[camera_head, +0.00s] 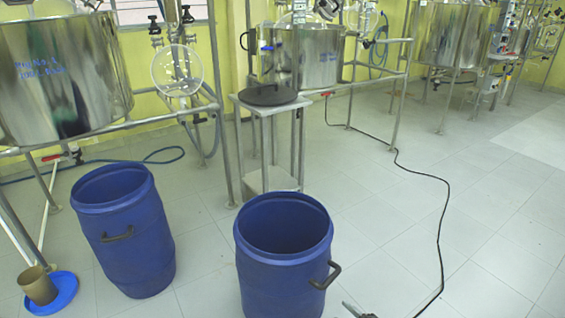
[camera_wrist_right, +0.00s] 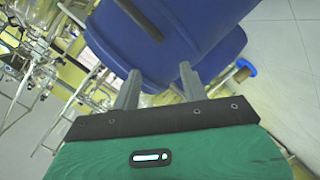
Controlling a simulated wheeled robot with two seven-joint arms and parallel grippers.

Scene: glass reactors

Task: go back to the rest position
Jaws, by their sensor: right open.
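My right gripper (camera_wrist_right: 160,80) is open in the right wrist view, with its two grey fingers apart and nothing between them. A small grey piece of it (camera_head: 357,310) shows at the bottom edge of the head view, right of the nearer blue barrel (camera_head: 283,270). That barrel is open-topped and upright, with a dark handle on its right side. In the wrist view its blue wall (camera_wrist_right: 165,30) lies beyond the fingers; I cannot tell the exact gap. My left gripper is not in view.
Another open blue barrel (camera_head: 128,235) stands at left, near a blue lid (camera_head: 66,290) with a brown cup (camera_head: 38,286). A stand with a dark round top (camera_head: 267,95) and steel reactors (camera_head: 60,75) are behind. A black cable (camera_head: 443,225) crosses otherwise clear floor at right.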

